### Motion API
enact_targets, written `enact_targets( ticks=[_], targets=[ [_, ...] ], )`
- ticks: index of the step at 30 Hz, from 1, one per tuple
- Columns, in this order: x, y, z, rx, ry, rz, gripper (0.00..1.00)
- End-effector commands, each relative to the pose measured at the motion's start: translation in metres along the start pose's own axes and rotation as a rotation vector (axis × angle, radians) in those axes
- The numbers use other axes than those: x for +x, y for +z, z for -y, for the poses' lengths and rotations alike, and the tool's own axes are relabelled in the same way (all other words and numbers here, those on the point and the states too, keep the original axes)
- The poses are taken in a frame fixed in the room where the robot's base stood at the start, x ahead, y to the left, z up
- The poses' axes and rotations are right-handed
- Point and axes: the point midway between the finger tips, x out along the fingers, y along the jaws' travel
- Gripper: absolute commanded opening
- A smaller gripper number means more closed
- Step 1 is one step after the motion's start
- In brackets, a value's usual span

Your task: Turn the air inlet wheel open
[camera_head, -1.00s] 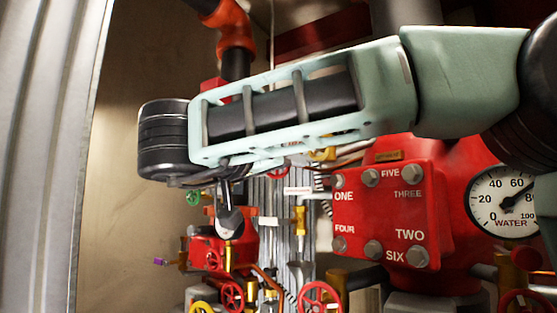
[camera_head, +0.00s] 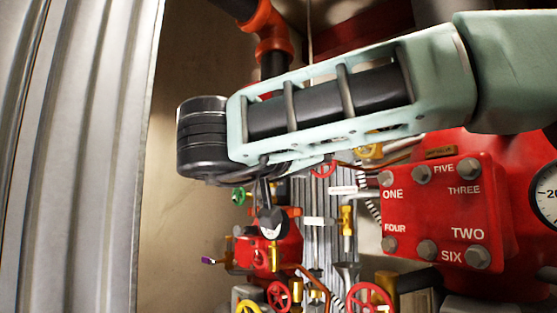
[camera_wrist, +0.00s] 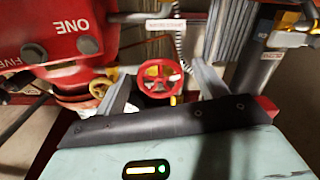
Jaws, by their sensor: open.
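In the wrist view a red spoked wheel (camera_wrist: 160,78) shows between the two fingers of my gripper (camera_wrist: 164,76). The fingers are apart with nothing held between them; I cannot tell how far beyond them the wheel sits. In the head view my gripper (camera_head: 268,222) hangs below the wrist, in front of the red valve block. Several wheels show there: red ones low down (camera_head: 279,296) and to the right (camera_head: 370,298), a yellow one (camera_head: 250,307) and a green one (camera_head: 238,195). No readable label tells which is the air inlet wheel.
A large red bolted cover (camera_head: 440,215) with numbered words stands right of my gripper, with a partly cut-off gauge (camera_head: 546,195) beyond it. A corrugated metal panel (camera_head: 75,160) fills the left.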

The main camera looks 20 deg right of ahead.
Motion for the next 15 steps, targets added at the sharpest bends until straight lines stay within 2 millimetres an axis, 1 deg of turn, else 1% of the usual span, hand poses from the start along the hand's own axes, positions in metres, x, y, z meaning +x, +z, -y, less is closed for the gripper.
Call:
enact_targets(
  ticks=[1, 6, 8, 15],
  targets=[
    [-0.01, 0.005, 0.002, 0.0, -0.004, 0.001, 0.72],
    [-0.047, 0.005, 0.002, 0.001, -0.005, 0.002, 0.72],
    [-0.05, 0.002, 0.001, -0.001, -0.004, 0.001, 0.72],
    [-0.069, 0.002, 0.001, -0.002, -0.005, 0.001, 0.72]
  ],
)
